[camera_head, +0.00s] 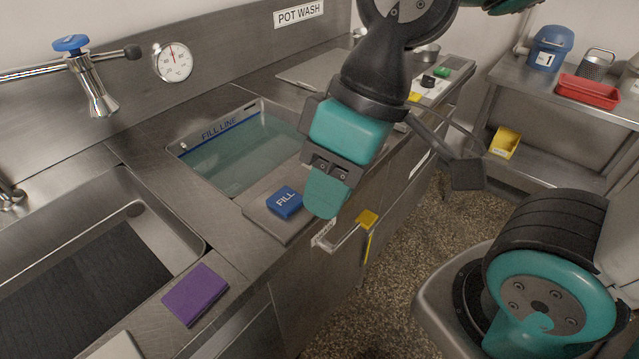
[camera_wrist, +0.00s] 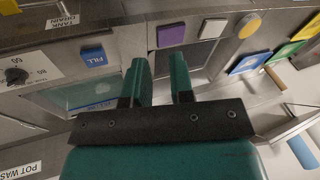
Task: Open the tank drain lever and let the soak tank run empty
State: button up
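The soak tank (camera_head: 178,150) is set in the steel counter and holds greenish water below its blue FILL LINE band. The tank also shows in the wrist view (camera_wrist: 75,98). The drain lever (camera_head: 367,217) has a yellow grip on a metal arm at the counter's front face, beside a small label.
A blue FILL block (camera_head: 285,203) lies on the counter close to my gripper. A purple pad (camera_head: 196,294) lies beside the left sink (camera_head: 160,235). A rack (camera_head: 540,95) with a red tray (camera_head: 588,90) stands at right. Floor in front is clear.

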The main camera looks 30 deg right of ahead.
jog(key=shift+w+d+f, duration=0.1)
jog(key=shift+w+f, duration=0.1)
jog(key=shift+f, duration=0.1)
grip_shut()
jog(key=w+d+f+m+t+b, duration=0.1)
jog(key=w+d+f+b, duration=0.5)
jog(key=w+f+b, duration=0.3)
jog(key=w+d+f+t+h+b, duration=0.1)
jog(key=w+d+f+b, duration=0.2)
jog(key=d+f+b, duration=0.3)
jog(key=w+d+f+m+t+h+b, duration=0.1)
jog(key=w+d+f+b, duration=0.3)
jog(key=d+f, duration=0.9)
jog(key=d+h+b, duration=0.1)
jog(key=d+b, duration=0.1)
jog(key=shift+w+d+f+m+b, duration=0.25)
jog(key=shift+d+f+m+b, duration=0.05)
jog(key=shift+d+b, duration=0.1)
